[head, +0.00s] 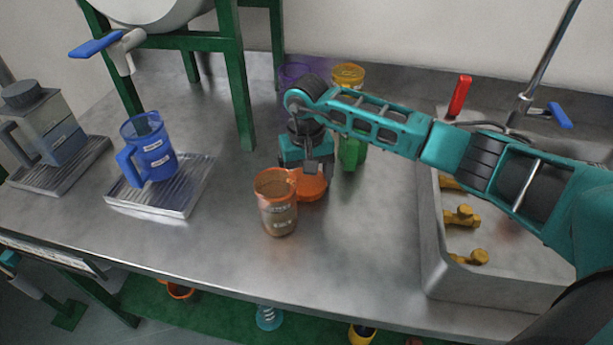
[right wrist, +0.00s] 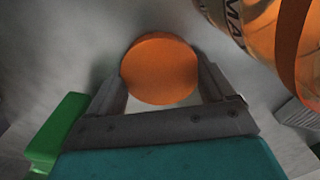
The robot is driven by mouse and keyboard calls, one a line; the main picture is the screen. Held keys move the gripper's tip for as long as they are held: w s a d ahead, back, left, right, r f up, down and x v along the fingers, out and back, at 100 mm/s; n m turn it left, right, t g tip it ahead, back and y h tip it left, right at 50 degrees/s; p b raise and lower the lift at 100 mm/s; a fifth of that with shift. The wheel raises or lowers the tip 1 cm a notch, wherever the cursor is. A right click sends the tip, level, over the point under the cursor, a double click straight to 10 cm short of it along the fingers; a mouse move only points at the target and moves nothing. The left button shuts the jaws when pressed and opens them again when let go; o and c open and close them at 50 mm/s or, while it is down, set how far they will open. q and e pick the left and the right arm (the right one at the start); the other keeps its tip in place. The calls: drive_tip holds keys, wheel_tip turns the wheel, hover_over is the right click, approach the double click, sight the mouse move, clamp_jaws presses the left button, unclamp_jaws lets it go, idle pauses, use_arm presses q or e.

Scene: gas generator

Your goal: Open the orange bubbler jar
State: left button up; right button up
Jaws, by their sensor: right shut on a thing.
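The orange bubbler jar (head: 277,208) stands upright on the metal bench in the head view, with its top rim bare. Its side also shows at the upper right of the right wrist view (right wrist: 262,22). The round orange lid (head: 312,187) is apart from the jar, just behind and to its right. My right gripper (head: 311,168) points down over the lid and is shut on it. In the right wrist view the lid (right wrist: 160,68) sits between the two fingertips. I cannot tell whether the lid touches the bench.
A green jar (head: 352,152), a yellow-lidded jar (head: 348,75) and a purple jar (head: 292,72) stand behind my right gripper. A blue jug (head: 150,150) stands on a tray at left. A sink (head: 432,240) is at right. The bench front is clear.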

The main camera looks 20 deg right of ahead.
sight(306, 181)
drive_tip(key=shift+f, duration=0.25)
drive_tip(key=o, duration=1)
drive_tip(key=shift+r, duration=0.45)
wheel_tip(306, 181, up, 12)
drive_tip(key=shift+f, duration=0.2)
